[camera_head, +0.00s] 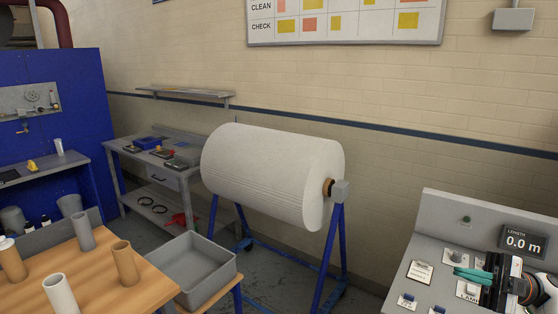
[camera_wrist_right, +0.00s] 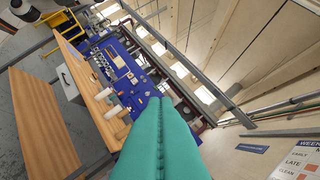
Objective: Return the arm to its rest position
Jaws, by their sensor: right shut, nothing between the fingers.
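My right gripper (camera_head: 460,273) is at the lower right of the head view, over the grey control panel (camera_head: 428,252). Its teal fingers point left and are closed together with nothing between them. They also fill the lower middle of the right wrist view (camera_wrist_right: 165,104), pressed side by side. The dark wrist and part of my arm cover the panel's right part. My left gripper is not in view.
The panel's display (camera_head: 522,242) reads 0.0 m. A white fabric roll (camera_head: 265,170) sits on a blue stand (camera_head: 327,262) left of the panel. A grey bin (camera_head: 222,274) and a wooden table (camera_head: 95,268) with several tubes stand at lower left.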

